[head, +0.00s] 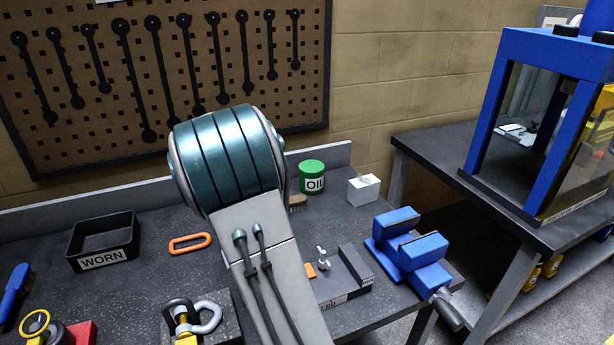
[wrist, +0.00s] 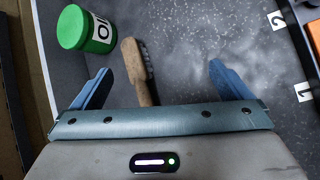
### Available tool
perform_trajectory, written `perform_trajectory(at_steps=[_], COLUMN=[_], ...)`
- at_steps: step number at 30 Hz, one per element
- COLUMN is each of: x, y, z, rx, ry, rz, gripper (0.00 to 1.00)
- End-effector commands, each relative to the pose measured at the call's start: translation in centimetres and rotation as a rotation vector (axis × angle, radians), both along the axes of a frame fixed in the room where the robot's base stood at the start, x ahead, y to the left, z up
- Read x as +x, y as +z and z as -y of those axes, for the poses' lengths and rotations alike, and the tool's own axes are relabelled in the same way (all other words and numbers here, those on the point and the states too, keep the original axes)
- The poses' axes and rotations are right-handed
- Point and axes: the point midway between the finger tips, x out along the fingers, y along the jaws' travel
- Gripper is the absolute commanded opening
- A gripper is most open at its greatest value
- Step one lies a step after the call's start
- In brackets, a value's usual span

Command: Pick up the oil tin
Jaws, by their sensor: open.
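The oil tin (head: 312,177) is a small green can with a white label reading OIL. It stands upright at the back of the dark bench in the head view. In the wrist view the tin (wrist: 86,30) is at the upper left, beyond and left of my left finger, apart from it. My gripper (wrist: 158,85) is open with two blue fingers spread wide. A wooden-handled brush (wrist: 138,72) lies between the fingers' lines of reach, on or above the bench surface. In the head view my arm hides the gripper.
A white box (head: 364,188) stands right of the tin, and a blue vise (head: 410,250) sits at the bench's right edge. A black WORN tray (head: 103,240) and an orange ring (head: 190,243) lie to the left. A low back wall runs behind the tin.

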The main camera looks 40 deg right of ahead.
Motion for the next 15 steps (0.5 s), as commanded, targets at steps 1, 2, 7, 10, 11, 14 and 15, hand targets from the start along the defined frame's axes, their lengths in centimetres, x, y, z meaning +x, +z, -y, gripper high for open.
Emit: perform_trajectory(at_steps=[1, 2, 7, 10, 11, 14, 15], x=[1.5, 2.4, 6.7, 8.6, 9.0, 10.1, 10.4], y=[-0.5, -0.7, -1.4, -1.6, -1.6, -1.7, -1.8], z=[1.2, 1.9, 5.0, 6.0, 6.2, 6.7, 6.8], rx=[-0.06, -0.098, -0.29, -0.378, -0.397, -0.448, -0.46], ry=[0.049, 0.08, 0.237, 0.305, 0.32, 0.359, 0.368], rz=[-0.059, -0.095, -0.294, -0.387, -0.41, -0.466, -0.481], gripper=[0.98, 0.98, 0.98, 0.98, 0.98, 0.98, 0.98])
